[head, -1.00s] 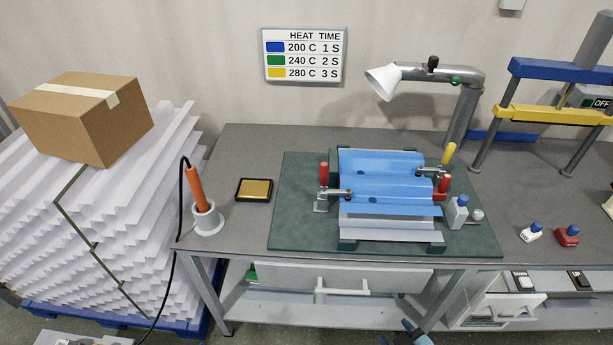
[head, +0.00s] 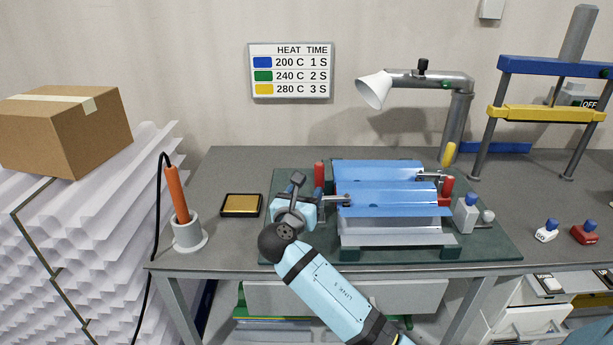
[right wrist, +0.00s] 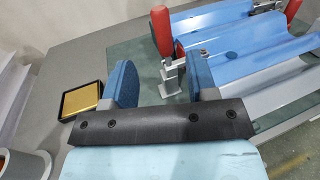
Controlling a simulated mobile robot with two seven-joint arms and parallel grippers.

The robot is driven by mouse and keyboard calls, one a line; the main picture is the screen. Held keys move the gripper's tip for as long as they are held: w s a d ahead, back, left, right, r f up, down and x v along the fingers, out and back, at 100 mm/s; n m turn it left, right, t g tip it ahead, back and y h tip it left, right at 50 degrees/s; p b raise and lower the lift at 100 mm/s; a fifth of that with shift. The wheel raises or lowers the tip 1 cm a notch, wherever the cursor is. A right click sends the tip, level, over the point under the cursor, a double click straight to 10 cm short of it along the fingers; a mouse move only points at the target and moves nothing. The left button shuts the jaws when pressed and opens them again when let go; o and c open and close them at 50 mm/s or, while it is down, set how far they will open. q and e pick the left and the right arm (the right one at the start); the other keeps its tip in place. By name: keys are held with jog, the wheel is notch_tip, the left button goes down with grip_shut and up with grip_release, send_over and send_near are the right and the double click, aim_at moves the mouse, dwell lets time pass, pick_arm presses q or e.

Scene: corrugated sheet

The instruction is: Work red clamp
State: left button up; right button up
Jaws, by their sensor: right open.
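The left red clamp (head: 319,174) stands at the left edge of the blue corrugated sheet (head: 385,200), its red handle upright. In the right wrist view the clamp's red handle (right wrist: 162,32) and grey metal bracket show just beyond the fingertips. My right gripper (head: 293,208) is open and empty, close in front of and left of this clamp; its two blue fingers (right wrist: 163,80) are spread, with the bracket seen between them. A second red handle (head: 446,188) and a yellow one (head: 450,154) stand at the sheet's right edge. My left gripper is out of view.
A yellow pad in a black tray (head: 241,205) and an orange tool in a grey holder (head: 188,235) lie left of the green mat (head: 480,245).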

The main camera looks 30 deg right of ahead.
aim_at(321, 166)
jog(key=b+x, duration=0.1)
jog(key=x, duration=1.2)
jog(key=shift+w+d, duration=0.15)
jog(key=shift+d, duration=0.1)
jog(key=shift+c, duration=0.3)
grip_shut()
